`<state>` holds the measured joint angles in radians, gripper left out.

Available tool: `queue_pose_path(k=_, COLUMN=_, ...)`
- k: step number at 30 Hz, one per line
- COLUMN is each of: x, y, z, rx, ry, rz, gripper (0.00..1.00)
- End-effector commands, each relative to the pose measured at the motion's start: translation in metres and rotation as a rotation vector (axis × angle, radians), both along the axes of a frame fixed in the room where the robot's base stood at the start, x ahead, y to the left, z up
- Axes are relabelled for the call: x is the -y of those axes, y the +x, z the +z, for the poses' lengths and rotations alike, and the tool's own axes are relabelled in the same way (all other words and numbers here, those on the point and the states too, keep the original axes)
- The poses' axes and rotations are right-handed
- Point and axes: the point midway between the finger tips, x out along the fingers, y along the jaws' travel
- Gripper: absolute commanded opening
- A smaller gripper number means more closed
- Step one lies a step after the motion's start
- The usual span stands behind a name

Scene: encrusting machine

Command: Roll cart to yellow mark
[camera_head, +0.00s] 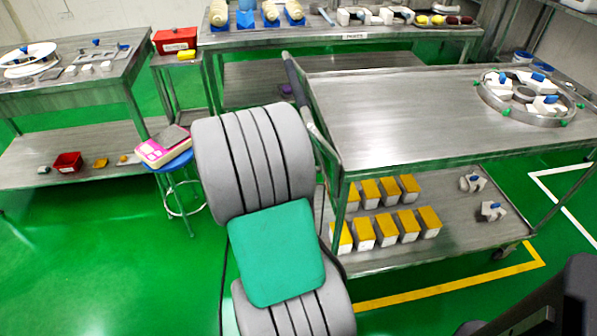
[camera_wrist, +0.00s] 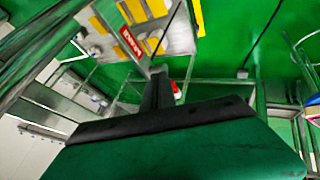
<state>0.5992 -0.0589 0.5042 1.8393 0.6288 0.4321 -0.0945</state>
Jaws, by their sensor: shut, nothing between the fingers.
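The yellow mark (camera_head: 440,290) is a cornered line on the green floor, partly under and in front of the cart. My gripper is hidden behind my arm in the head view. In the wrist view my gripper (camera_wrist: 160,90) is dark, shut and empty. I cannot tell whether it touches the handle.
The cart carries a round ring fixture (camera_head: 530,98) on top and several yellow-topped boxes (camera_head: 385,230) below. A blue stool (camera_head: 178,164) with a pink device stands left of my arm. Tables (camera_head: 70,95) line the left and back. Green floor is open at lower left.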

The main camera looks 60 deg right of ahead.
Motion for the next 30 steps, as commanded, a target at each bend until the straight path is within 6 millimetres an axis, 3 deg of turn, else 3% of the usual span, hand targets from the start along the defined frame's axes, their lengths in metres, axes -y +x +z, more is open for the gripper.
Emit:
queue_pose_path(k=9, x=0.041, y=-0.006, z=-0.059, rx=-0.001, ry=0.004, rz=-0.001, gripper=0.00)
queue_pose_path(k=16, x=0.065, y=-0.029, z=-0.055, rx=0.001, ry=0.002, rz=0.000, gripper=0.00)
queue_pose_path(k=30, x=0.068, y=-0.031, z=-0.055, rx=0.002, ry=0.002, rz=0.009, gripper=0.00)
